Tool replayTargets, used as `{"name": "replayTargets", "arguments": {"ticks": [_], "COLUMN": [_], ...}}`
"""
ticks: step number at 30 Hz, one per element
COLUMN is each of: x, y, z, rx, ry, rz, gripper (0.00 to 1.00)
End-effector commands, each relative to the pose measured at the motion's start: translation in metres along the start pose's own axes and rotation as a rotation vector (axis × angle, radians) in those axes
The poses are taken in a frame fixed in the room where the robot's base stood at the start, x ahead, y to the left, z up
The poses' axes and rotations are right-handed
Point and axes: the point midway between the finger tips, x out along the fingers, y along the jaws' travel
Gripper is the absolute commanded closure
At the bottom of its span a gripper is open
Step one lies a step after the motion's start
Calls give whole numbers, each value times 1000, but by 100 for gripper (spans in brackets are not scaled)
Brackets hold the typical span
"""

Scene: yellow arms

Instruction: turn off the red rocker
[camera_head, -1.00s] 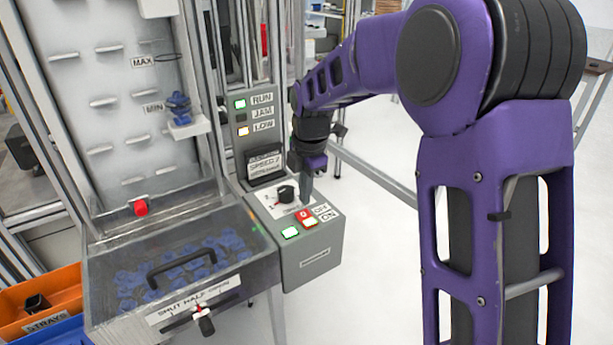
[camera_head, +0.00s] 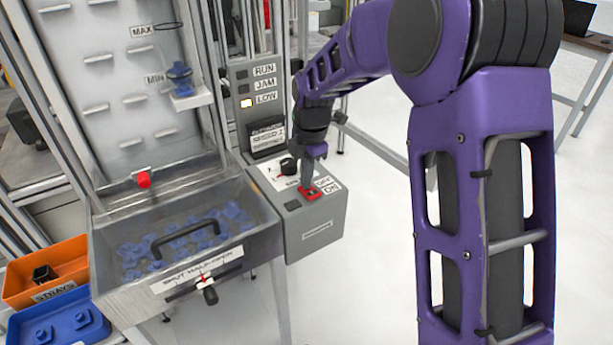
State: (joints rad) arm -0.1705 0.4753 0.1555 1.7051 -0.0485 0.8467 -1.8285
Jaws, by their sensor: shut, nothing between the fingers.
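The red rocker (camera_head: 314,195) sits on the sloped top of the grey control box (camera_head: 318,222), beside the OFF and ON labels (camera_head: 326,184). It is unlit, and its far part is hidden by the fingers. My gripper (camera_head: 307,186) is shut and empty, pointing down. Its tips are at the OFF end of the rocker and look to be touching it. The square lamp (camera_head: 292,205) left of the rocker is dark.
A black knob (camera_head: 288,166) stands on the box close behind my gripper. A clear-lidded bin (camera_head: 250,215) with blue parts and a black handle is to the left. Orange (camera_head: 75,262) and blue (camera_head: 95,330) trays are lower left. Floor right of the box is clear.

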Motion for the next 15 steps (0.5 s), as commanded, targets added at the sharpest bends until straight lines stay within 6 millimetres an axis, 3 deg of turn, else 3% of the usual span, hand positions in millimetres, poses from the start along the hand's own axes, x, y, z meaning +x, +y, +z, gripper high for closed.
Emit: {"name": "replayTargets", "arguments": {"ticks": [15], "x": [-3], "y": [-17], "z": [0], "rx": [1], "ry": [1], "rz": [-6], "gripper": [100]}}
